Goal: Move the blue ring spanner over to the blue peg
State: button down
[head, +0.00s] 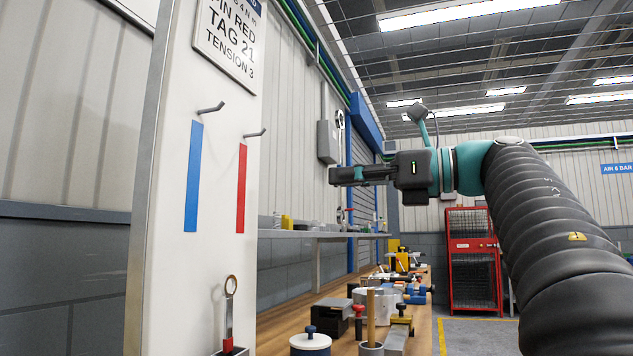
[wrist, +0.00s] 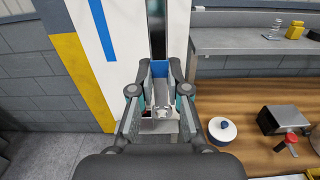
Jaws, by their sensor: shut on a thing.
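My gripper (head: 336,175) is shut on the blue ring spanner, held in the air right of the white board. The spanner's pale ring (head: 340,119) points up above the fingers in the head view. In the wrist view a blue part (wrist: 160,68) shows between the fingertips. The blue peg (head: 210,108) sticks out of the board above a blue strip (head: 193,176), well left of my gripper. In the wrist view the lower blue strip (wrist: 101,29) shows at upper left; the peg is out of sight.
A second peg (head: 254,133) sits above a red strip (head: 241,188). A red-handled spanner (head: 228,312) stands in a holder at the board's foot. A wooden bench (wrist: 240,125) holds a white pot (wrist: 222,130) and other clutter. A grey shelf (wrist: 240,40) runs along the wall.

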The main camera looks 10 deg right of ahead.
jog(key=shift+r+v, duration=0.25)
jog(key=shift+v, duration=0.85)
jog(key=shift+r+p, duration=0.45)
jog(key=shift+p, duration=0.1)
jog(key=v, duration=0.6)
jog(key=shift+s+d, duration=0.25)
jog(key=shift+d, duration=0.1)
dwell(0.6)
dwell(1.2)
